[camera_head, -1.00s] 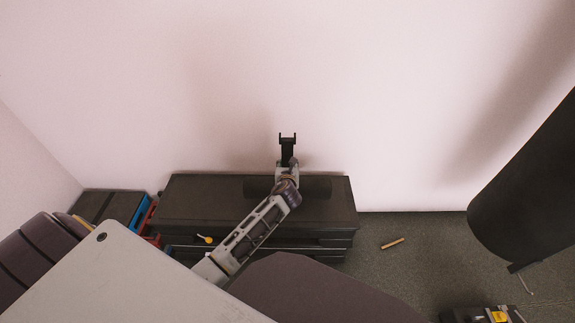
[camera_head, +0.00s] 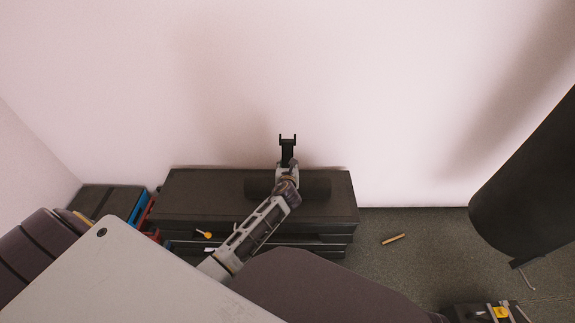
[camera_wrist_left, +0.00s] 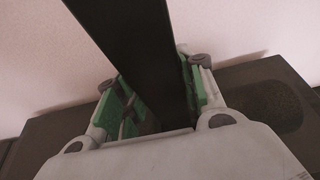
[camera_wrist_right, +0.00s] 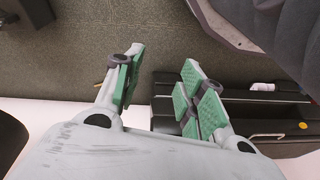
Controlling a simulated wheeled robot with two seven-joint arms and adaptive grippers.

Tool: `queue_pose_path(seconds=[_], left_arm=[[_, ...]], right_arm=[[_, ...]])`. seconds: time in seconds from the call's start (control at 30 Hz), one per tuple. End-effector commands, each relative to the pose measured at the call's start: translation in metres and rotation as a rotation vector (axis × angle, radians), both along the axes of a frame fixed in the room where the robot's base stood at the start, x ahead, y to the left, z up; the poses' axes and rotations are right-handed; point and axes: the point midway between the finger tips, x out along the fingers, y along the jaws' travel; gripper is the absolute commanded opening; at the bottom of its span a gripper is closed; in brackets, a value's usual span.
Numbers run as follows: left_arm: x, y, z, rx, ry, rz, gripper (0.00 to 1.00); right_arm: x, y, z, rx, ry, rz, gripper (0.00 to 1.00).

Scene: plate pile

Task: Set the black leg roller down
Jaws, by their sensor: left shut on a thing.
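My left gripper (camera_head: 288,168) is shut on the black leg roller's dark flat bar, whose forked end (camera_head: 288,145) points up. The left wrist view shows the bar (camera_wrist_left: 125,45) between the green-padded fingers. The black leg roller's dark cylinder (camera_head: 315,187) lies crosswise behind the gripper, over the top of the dark cabinet (camera_head: 190,190); its end also shows in the left wrist view (camera_wrist_left: 270,100). Whether it touches the cabinet top I cannot tell. My right gripper (camera_wrist_right: 163,58) is open and empty in its wrist view; it is not visible in the head view.
A yellow-handled tool (camera_head: 204,233) is at the cabinet's front. A darker box with blue and red items (camera_head: 110,203) stands at left. A large black hanging cylinder (camera_head: 530,185) is at right.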

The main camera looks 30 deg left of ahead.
Motion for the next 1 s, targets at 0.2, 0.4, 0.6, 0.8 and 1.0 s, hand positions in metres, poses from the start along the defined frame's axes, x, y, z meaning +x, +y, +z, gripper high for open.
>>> queue_pose_path(seconds=[0.2, 0.4, 0.6, 0.8, 1.0], left_arm=[[0.003, 0.000, 0.008, 0.003, -0.014, -0.002, 0.00], [0.003, 0.000, 0.007, 0.003, -0.014, -0.002, 0.00], [0.000, 0.000, -0.001, 0.000, 0.000, 0.000, 0.60], [0.000, 0.000, -0.001, 0.000, 0.000, 0.000, 0.60], [0.000, 0.000, 0.001, -0.001, 0.000, 0.000, 0.60]], right_arm=[[-0.006, 0.000, -0.001, 0.000, 0.010, 0.001, 0.40], [-0.008, 0.000, -0.004, -0.002, 0.016, 0.001, 0.40], [-0.006, 0.000, -0.003, -0.002, 0.012, 0.001, 0.40], [-0.001, 0.000, -0.001, -0.002, 0.003, 0.001, 0.40], [0.003, -0.001, 0.000, -0.003, -0.004, 0.001, 0.40]])
